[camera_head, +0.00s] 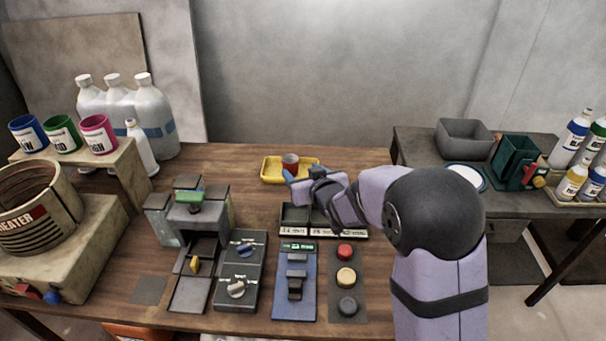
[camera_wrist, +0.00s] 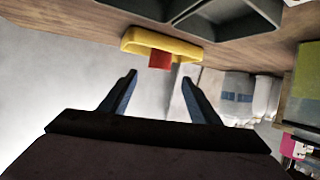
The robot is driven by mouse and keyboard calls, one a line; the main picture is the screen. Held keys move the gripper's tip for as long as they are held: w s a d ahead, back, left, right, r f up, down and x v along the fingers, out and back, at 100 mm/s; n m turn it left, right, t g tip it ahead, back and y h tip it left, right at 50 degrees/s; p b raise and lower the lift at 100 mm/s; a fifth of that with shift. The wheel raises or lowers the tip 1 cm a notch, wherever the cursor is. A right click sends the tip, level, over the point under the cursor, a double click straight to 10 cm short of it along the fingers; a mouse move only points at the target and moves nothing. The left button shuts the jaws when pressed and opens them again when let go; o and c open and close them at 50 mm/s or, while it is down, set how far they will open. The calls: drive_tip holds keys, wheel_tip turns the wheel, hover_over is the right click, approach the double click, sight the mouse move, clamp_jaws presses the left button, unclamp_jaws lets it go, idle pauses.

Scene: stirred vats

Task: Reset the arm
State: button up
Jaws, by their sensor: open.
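My gripper (camera_head: 289,178) is above the middle of the wooden table (camera_head: 215,165), near the yellow tray at the back. In the wrist view, its two blue fingers (camera_wrist: 158,95) are spread apart with nothing between them. My arm comes in from the right and hides part of the table and the grey bins.
Grey bins (camera_head: 295,220), a control panel with three buttons (camera_head: 346,277), a blue device (camera_head: 294,285) and a knob box (camera_head: 240,270) stand in front. Large white bottles (camera_head: 152,115) and a heater (camera_head: 38,215) are left. A side table (camera_head: 430,150) holds bottles and containers.

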drive_tip(key=shift+s+d+r, duration=0.1)
drive_tip(key=shift+s+d, duration=0.05)
idle(0.4)
